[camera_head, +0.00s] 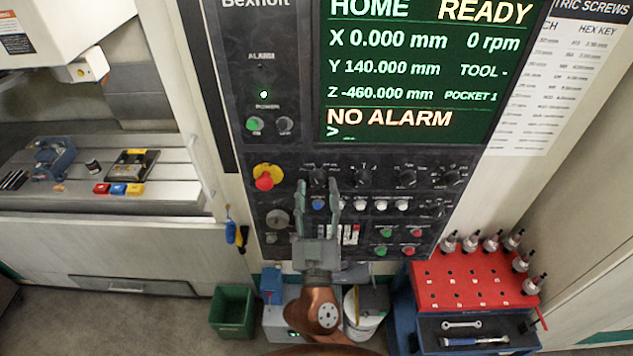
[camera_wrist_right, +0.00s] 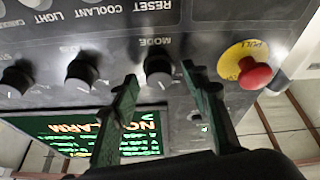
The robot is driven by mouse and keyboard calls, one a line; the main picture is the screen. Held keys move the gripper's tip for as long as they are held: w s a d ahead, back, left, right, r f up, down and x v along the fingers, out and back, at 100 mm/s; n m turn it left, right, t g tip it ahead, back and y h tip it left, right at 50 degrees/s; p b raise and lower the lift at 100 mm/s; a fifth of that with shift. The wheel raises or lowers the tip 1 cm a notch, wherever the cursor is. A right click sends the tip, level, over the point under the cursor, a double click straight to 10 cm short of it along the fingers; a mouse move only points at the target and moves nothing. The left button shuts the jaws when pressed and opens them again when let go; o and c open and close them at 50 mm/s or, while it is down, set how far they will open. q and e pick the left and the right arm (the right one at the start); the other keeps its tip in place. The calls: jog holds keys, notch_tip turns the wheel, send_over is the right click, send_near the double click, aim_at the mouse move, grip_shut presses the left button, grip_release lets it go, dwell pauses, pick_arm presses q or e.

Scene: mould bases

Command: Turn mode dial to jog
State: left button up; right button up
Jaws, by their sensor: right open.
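The mode dial (camera_wrist_right: 158,68) is a round dark knob under the printed word MODE in the right wrist view. In the head view the dial (camera_head: 318,175) is on the control panel, right of the red emergency stop. My right gripper (camera_head: 318,187) is open in front of it, one finger on each side. In the wrist view the fingertips (camera_wrist_right: 163,77) flank the dial, with gaps visible; whether either touches it I cannot tell. The dial's position labels are too small to read. My left gripper is not in view.
The emergency stop (camera_wrist_right: 254,73) on its yellow disc sits close beside one finger. More dark knobs (camera_head: 405,177) line the same row, and small buttons (camera_head: 380,205) lie below. The screen (camera_head: 420,85) is above. A red-topped tool cart (camera_head: 470,275) stands lower right.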

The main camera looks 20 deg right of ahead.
jog(key=shift+w+d, duration=0.15)
jog(key=shift+w, duration=0.2)
jog(key=shift+c, duration=0.4)
grip_shut()
